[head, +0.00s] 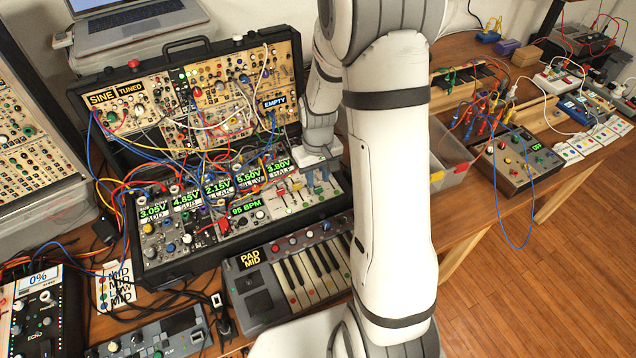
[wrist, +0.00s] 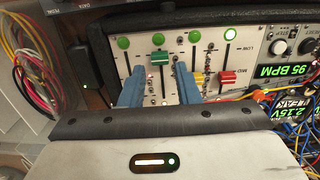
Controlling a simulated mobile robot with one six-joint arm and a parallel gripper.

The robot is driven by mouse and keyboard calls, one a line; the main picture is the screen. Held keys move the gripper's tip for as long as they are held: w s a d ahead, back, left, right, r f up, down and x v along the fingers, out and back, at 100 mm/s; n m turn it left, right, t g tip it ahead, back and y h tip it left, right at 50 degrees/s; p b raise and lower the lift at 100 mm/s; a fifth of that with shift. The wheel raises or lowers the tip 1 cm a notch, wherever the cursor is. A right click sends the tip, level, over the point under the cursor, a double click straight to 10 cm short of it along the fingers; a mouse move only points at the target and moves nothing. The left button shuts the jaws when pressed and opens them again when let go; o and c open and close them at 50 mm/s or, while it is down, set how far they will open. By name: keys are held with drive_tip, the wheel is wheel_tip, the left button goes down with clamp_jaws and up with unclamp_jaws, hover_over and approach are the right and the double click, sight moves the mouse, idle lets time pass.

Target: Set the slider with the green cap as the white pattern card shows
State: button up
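The slider panel (head: 302,205) is at the lower right of the open synth case. In the wrist view it shows several upright slots with green round marks above them and labels LOW and MID. My gripper (wrist: 158,78) is over it, its two blue fingers apart. A red cap (wrist: 228,77) is further right; a yellowish cap is partly hidden by the right finger. The white pattern card (head: 115,287) lies left of the case, with dots beside rows that seem to read MID, MID, LOW, MID.
Patch cables (head: 215,150) arch over the case, and cables lie close to the panel in the wrist view. The keyboard (head: 292,275) marked PAD MID stands in front of the case. My arm hides part of the middle of the table.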

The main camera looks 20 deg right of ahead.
sight(318, 188)
drive_tip(key=shift+r, duration=2.2)
drive_tip(key=shift+s+r, duration=0.1)
drive_tip(key=shift+r, duration=0.1)
drive_tip(key=s+a+r+m+t, duration=0.1)
drive_tip(key=s+a+r+t, duration=0.2)
drive_tip(key=s+r, duration=1.2)
drive_tip(key=s, duration=0.2)
drive_tip(key=shift+s+a, duration=0.35)
drive_tip(key=shift+a, duration=0.05)
